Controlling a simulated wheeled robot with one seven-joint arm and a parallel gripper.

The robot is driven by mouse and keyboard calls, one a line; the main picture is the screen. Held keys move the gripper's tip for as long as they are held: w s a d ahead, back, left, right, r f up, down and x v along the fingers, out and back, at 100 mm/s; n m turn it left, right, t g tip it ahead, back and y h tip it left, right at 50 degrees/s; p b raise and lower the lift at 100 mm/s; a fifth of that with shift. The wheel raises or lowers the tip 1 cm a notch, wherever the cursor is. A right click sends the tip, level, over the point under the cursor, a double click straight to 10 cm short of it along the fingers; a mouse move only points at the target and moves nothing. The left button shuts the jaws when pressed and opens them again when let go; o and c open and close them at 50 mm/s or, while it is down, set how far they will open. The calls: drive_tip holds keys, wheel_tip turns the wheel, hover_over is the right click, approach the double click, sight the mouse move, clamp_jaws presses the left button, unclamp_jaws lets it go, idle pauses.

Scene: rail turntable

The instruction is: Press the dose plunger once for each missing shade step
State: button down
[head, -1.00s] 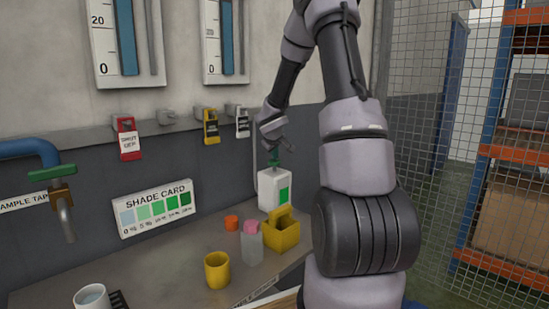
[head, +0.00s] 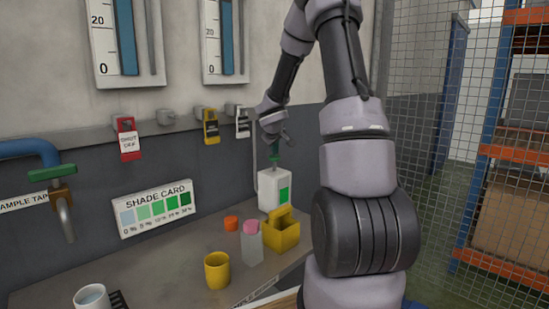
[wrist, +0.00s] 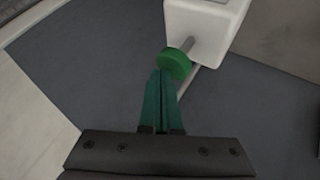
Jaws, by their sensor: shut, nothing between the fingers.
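The dose plunger is a green round knob (wrist: 174,64) on a grey rod above a white dispenser box (head: 274,190) with a green label. The box also shows at the top of the wrist view (wrist: 205,22). My gripper (wrist: 162,74) is shut, its teal fingers together and empty, the tips at or just above the knob. I cannot tell if they touch it. The rod stands out of the box. The shade card (head: 156,208) on the wall has a row of patches from pale blue to dark green; its small labels are hard to read.
A sample tap (head: 63,205) is at left.

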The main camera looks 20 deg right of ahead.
sight(275, 157)
drive_tip(key=shift+r, duration=0.5)
drive_tip(key=shift+w+r, duration=0.1)
drive_tip(key=shift+r, duration=2.4)
